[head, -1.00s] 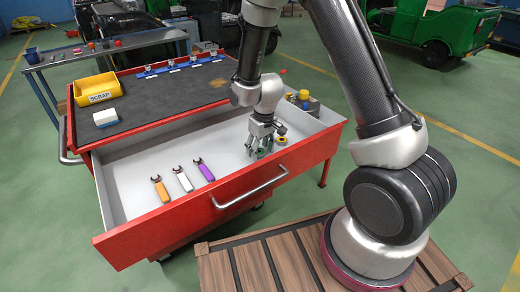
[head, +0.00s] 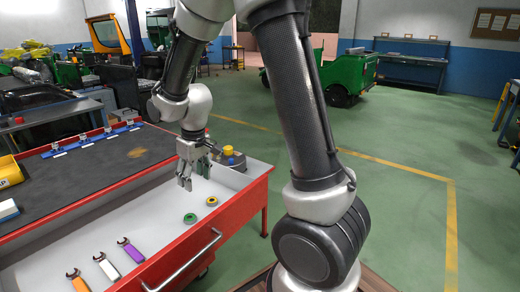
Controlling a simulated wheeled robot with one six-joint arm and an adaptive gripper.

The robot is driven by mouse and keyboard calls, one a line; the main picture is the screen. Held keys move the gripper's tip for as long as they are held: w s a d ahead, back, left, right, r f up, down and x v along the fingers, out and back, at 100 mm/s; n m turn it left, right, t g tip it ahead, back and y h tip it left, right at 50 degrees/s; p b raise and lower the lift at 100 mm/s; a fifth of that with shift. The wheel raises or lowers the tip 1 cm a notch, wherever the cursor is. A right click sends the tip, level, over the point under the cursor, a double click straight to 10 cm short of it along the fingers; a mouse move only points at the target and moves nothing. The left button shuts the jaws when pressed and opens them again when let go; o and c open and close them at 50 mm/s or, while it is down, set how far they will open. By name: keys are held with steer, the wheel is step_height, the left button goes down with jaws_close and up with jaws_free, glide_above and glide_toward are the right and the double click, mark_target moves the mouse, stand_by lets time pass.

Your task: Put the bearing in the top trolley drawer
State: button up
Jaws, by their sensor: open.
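The top trolley drawer (head: 236,218) is pulled open, with a red front and a white floor. Two small ring-shaped pieces, which look like bearings, lie flat on its floor towards the right end. One is a green ring (head: 190,218) with a dark centre. The other is a yellow ring (head: 212,201), a little behind and to the right. My gripper (head: 192,181) is open and points down above the drawer, behind and apart from the green ring. I see nothing between its fingers.
Orange (head: 78,281), white (head: 106,266) and purple (head: 130,250) wrench-like tools lie in the drawer's left part. A grey block with a yellow knob (head: 229,151) stands at its far right corner. The dark trolley top (head: 90,175) lies behind. Green floor is free to the right.

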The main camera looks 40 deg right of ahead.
steer(key=s+d+r+m+t, duration=0.1)
steer(key=s+d+r, duration=0.25)
steer(key=r, duration=0.25)
steer(key=s+d+r+m+t, duration=0.1)
steer(key=s+d+r, duration=0.2)
steer(key=s+r, duration=0.25)
steer(key=s+d+r+m, duration=0.1)
steer(key=s+d+r, duration=0.2)
steer(key=s, duration=0.4)
steer(key=s+d+r+m, duration=0.1)
steer(key=s+d+r, duration=0.1)
steer(key=s, duration=0.5)
steer(key=shift+s+d+r+t+h, duration=0.3)
steer(key=shift+s+d+r+t, duration=0.05)
steer(key=shift+d+r+t, duration=0.05)
